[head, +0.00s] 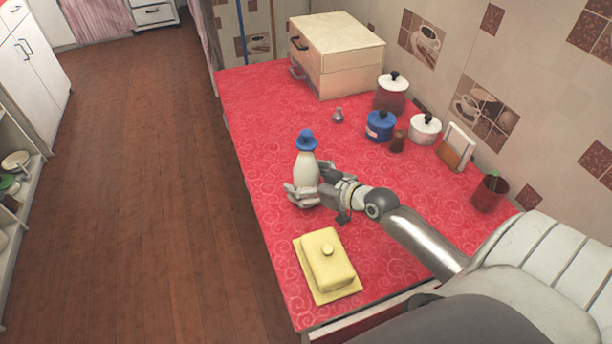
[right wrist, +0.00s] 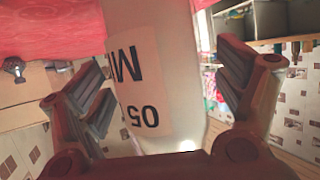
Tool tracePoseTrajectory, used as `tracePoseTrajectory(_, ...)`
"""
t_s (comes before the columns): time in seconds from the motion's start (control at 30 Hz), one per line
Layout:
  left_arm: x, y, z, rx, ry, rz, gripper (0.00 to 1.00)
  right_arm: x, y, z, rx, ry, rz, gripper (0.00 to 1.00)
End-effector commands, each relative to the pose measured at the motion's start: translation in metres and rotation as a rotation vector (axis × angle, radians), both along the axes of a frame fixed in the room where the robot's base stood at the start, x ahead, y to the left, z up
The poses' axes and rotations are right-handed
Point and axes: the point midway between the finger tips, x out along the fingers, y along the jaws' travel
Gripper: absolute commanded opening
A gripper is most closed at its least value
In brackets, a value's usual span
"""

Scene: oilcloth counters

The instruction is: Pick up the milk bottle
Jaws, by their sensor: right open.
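The milk bottle (head: 306,168) is white with a blue cap and stands upright on the red counter. My right gripper (head: 308,184) is open, with its fingers on either side of the bottle's lower body. In the right wrist view the bottle (right wrist: 150,80), with its printed label, fills the space between the open fingers (right wrist: 165,95). A gap shows between the label side and the left finger; whether the other finger touches is hard to tell. My left gripper is not in view.
A yellow butter dish (head: 328,260) sits nearer on the red counter (head: 262,120). The counter left of the bottle is clear.

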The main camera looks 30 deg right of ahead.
Motion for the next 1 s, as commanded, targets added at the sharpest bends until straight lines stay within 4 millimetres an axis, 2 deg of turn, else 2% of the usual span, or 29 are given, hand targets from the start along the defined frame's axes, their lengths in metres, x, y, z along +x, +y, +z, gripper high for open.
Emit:
tracePoseTrajectory(0.3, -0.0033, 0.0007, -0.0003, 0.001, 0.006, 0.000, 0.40, 0.0035, 0.0007, -0.0016, 0.000, 0.000, 0.000, 0.87)
tracePoseTrajectory(0.9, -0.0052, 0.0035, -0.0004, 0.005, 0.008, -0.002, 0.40, 0.0032, 0.0006, -0.0013, -0.001, 0.000, 0.000, 0.10)
tracePoseTrajectory(1.0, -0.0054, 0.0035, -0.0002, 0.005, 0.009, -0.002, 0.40, 0.0046, 0.0003, 0.0024, -0.001, -0.008, -0.001, 0.07)
